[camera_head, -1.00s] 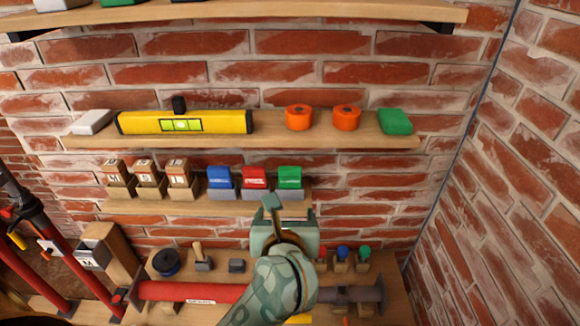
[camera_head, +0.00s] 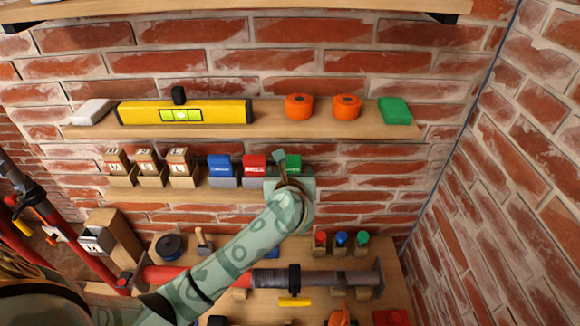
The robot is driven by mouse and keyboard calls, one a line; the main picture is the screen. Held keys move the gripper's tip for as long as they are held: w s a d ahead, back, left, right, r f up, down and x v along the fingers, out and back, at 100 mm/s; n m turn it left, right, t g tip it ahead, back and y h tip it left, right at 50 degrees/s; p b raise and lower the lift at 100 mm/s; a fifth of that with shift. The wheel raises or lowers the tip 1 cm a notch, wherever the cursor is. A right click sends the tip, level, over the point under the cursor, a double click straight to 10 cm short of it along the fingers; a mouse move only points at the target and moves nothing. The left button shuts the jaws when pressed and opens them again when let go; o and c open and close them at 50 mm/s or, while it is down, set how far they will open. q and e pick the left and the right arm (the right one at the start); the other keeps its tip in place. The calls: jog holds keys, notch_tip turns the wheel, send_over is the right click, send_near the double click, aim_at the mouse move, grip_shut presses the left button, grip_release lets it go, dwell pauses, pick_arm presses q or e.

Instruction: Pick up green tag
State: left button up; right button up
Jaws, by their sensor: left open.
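The green tag (camera_head: 294,162) stands in a grey holder on the middle shelf, at the right end of a row with a red tag (camera_head: 254,163) and a blue tag (camera_head: 220,165). My left gripper (camera_head: 281,164) is open in front of the green tag. It hides the tag's lower part and its holder. One finger shows upright just left of the tag's visible face. I cannot tell whether it touches the tag. My right gripper is not in view.
The upper shelf (camera_head: 280,131) holds a yellow level (camera_head: 185,112), two orange rolls (camera_head: 299,107) and a green block (camera_head: 395,110). Wooden blocks (camera_head: 149,167) stand left of the tags. A pipe (camera_head: 330,281) lies below. The wall right of the tags is clear.

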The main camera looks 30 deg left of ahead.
aim_at(290, 171)
pick_arm(q)
jog(key=x, duration=0.2)
jog(key=shift+w+a+f, duration=0.2)
jog(key=shift+w, duration=0.1)
jog(key=shift+s+d, duration=0.1)
jog(key=c, duration=1.1)
jog(key=shift+o, duration=0.2)
jog(key=shift+r, duration=0.1)
